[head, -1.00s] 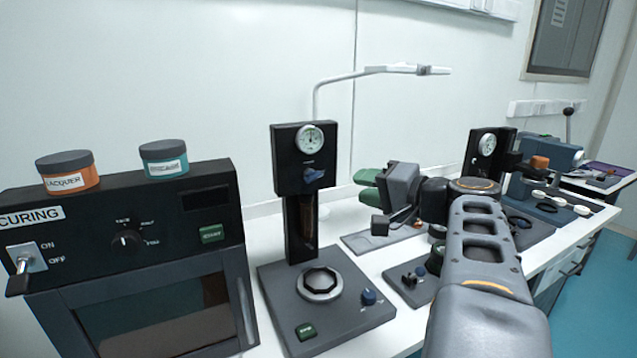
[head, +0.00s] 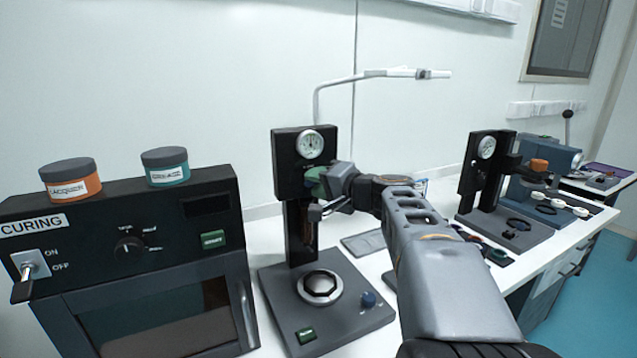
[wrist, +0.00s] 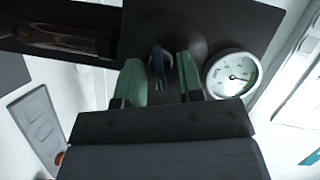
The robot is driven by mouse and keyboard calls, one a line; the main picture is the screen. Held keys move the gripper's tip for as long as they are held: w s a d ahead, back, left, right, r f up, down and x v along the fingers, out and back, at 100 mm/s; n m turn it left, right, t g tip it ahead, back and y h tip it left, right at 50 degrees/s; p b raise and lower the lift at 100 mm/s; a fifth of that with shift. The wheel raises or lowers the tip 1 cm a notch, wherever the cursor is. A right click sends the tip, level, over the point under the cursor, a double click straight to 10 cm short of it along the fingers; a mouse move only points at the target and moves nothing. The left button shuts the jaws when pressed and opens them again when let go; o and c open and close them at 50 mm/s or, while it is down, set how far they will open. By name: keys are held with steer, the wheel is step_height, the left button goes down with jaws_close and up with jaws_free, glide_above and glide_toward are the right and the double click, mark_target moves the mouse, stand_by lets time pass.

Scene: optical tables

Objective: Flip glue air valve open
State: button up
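The glue station's black column head (head: 292,148) carries a round gauge (head: 311,144) and, below it, the blue air valve lever. The gripper hides the lever in the head view. In the wrist view the blue valve lever (wrist: 159,62) lies between the two green fingers of my gripper (wrist: 160,72), pointing roughly along them. A gap shows on both sides of it, so my gripper is open around it. The gripper also shows in the head view (head: 314,184), right up against the column head.
The station base (head: 345,323) has a round seat, a green button and a blue knob. A curing oven (head: 120,260) with lacquer (head: 70,182) and teal (head: 165,168) jars on top stands left. A lamp arm (head: 340,80) rises behind. A second gauge station (head: 486,165) stands right.

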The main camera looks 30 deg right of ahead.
jaws_close()
stand_by(0.3)
steer(key=m+t+b, duration=0.1)
steer(key=m+b, duration=0.2)
steer(key=b, duration=0.2)
steer(key=shift+f+m+y, duration=0.15)
steer(key=shift+m+y, duration=0.15)
steer(key=shift+y, duration=0.1)
jaws_free()
